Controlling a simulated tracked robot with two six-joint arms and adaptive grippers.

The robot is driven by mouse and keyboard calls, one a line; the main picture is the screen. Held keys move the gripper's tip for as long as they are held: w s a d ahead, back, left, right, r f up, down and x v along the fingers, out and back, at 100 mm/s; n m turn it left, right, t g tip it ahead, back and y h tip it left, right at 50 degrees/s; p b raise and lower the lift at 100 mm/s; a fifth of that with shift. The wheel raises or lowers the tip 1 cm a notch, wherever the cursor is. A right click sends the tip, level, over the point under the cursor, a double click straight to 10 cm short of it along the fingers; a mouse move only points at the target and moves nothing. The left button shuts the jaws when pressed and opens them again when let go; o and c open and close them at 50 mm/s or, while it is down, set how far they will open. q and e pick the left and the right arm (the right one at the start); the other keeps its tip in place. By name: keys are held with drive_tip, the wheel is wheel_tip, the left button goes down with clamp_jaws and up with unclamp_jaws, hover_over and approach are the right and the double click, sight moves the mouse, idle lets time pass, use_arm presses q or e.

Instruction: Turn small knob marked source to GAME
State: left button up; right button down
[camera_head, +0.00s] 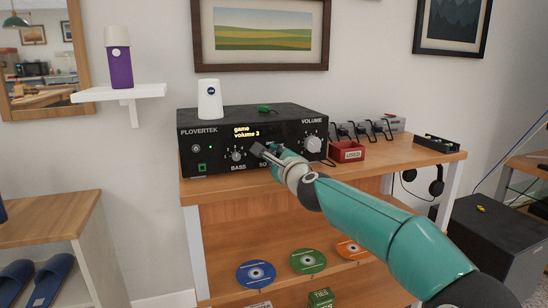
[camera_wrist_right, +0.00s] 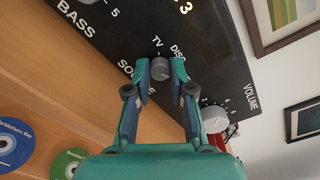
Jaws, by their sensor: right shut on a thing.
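The black Plovertek amplifier (camera_head: 220,143) stands on a wooden cabinet, and its lit display (camera_head: 246,132) reads "game" and "volume 3". My right gripper (camera_head: 268,150) is at the amplifier's front, between the bass and volume knobs. In the right wrist view its two fingers are shut on the small grey source knob (camera_wrist_right: 160,69), one on each side. The labels "TV" and "DIS..." show above the knob and "SO..." below it; the rest of the labels is hidden by the fingers. The head view hides the knob behind my gripper. My left gripper is out of view.
The bass knob (camera_head: 236,155) is to the left of my gripper and the larger volume knob (camera_head: 313,144) to the right. A white cup-like object (camera_head: 209,100) and a small green item (camera_head: 266,108) sit on the amplifier. A red box (camera_head: 346,152) stands beside it.

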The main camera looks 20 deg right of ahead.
drive_tip(key=shift+d+f, duration=0.1)
drive_tip(key=shift+f, duration=0.25)
drive_tip(key=c, duration=1.1)
unclamp_jaws()
drive_tip(key=shift+w+d, duration=0.1)
drive_tip(key=shift+o, duration=0.4)
drive_tip(key=shift+r, duration=0.15)
drive_tip(key=s, duration=1.2)
drive_tip(key=shift+d, duration=0.15)
drive_tip(key=shift+d, duration=0.1)
